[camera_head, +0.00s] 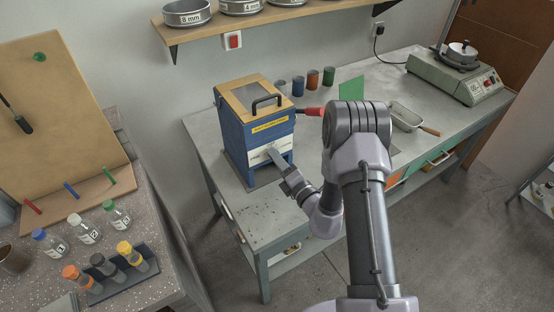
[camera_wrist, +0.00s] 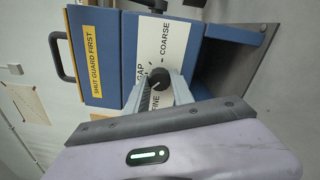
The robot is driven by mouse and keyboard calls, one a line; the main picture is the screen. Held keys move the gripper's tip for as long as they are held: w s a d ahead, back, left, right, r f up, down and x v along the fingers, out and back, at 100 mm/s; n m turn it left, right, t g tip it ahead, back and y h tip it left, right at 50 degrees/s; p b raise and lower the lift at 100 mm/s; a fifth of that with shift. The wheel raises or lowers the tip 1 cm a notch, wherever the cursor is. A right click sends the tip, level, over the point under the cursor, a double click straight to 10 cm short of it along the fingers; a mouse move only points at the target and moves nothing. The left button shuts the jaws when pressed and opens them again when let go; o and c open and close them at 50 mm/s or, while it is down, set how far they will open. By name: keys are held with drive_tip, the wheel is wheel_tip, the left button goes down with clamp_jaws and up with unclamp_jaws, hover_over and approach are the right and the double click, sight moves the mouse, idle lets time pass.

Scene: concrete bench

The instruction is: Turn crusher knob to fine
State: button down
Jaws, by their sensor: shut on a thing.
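The crusher (camera_head: 262,135) is a blue box with a wooden-coloured top and a black handle, standing on the bench. Its white dial plate (camera_wrist: 150,42) shows sideways in the wrist view, with the words GAP and COARSE and a partly covered FINE. The dark round crusher knob (camera_wrist: 159,78) sits on this plate. My gripper (camera_wrist: 158,90) is shut on the knob, with its grey fingers at the knob's sides. In the head view my gripper (camera_head: 274,156) reaches the crusher's front and hides the knob. I cannot tell exactly where the knob's pointer stands.
A yellow label (camera_wrist: 88,55) reads SHUT GUARD FIRST. Several coloured cups (camera_head: 313,78) stand behind the crusher, right of it. The bench's front left is mostly clear.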

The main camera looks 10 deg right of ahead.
drive_tip(key=shift+f+n+b, duration=0.1)
drive_tip(key=shift+n+b, duration=0.85)
drive_tip(key=shift+n, duration=3.25)
drive_tip(key=shift+y, duration=0.3)
drive_tip(key=c, duration=1.1)
unclamp_jaws()
drive_tip(key=v, duration=1.7)
drive_tip(key=shift+s+r+p, duration=0.25)
drive_tip(key=shift+p, duration=0.15)
drive_tip(key=shift+d, duration=0.1)
